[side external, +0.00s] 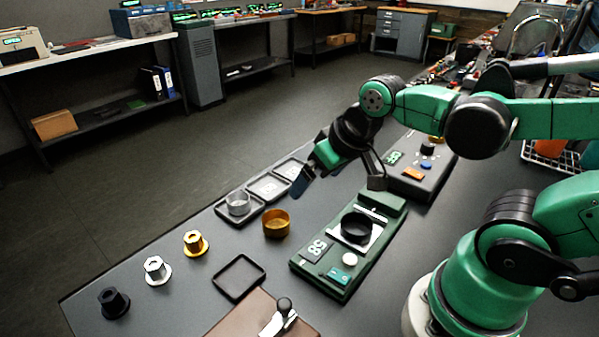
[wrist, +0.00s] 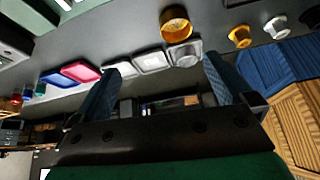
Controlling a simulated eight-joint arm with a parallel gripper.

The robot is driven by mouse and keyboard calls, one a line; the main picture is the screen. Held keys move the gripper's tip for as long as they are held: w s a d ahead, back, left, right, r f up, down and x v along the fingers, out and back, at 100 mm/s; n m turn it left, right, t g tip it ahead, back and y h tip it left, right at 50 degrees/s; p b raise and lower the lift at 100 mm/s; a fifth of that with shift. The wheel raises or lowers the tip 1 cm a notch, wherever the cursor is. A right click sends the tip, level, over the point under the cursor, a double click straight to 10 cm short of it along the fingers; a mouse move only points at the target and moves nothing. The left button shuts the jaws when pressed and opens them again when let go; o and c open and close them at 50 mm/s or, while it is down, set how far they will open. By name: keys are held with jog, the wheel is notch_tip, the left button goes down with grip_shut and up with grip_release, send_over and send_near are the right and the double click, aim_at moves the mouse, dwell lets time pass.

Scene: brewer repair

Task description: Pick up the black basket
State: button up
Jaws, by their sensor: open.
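The black basket (side external: 357,228), a short dark round cup, sits on the pale plate of the green scale (side external: 335,275) in the side view. I do not see it in the wrist view. My gripper (side external: 302,184) is open and empty, held above the table beyond the scale and to the left of the basket, well apart from it. Its blue fingers also show spread in the wrist view (wrist: 163,85), with nothing between them.
A gold basket (side external: 276,223) stands left of the scale, and a silver basket (side external: 237,203) sits in a tray. Gold (side external: 195,243), silver (side external: 157,270) and black (side external: 114,303) flanged pieces line the left edge. A tamper (side external: 282,315) is in front. A control box (side external: 420,165) stands behind.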

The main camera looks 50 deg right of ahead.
aim_at(355, 232)
jog(key=s+d+f+m+g, duration=0.2)
jog(key=m+g, duration=0.1)
jog(key=s+d+f+m+g, duration=0.2)
jog(key=d+m, duration=0.1)
jog(key=shift+s+f+g, duration=0.15)
jog(key=shift+s+g, duration=0.2)
jog(key=shift+g, duration=0.05)
jog(key=shift+f, duration=2.7)
jog(key=c, duration=1.3)
jog(key=shift+r, duration=0.15)
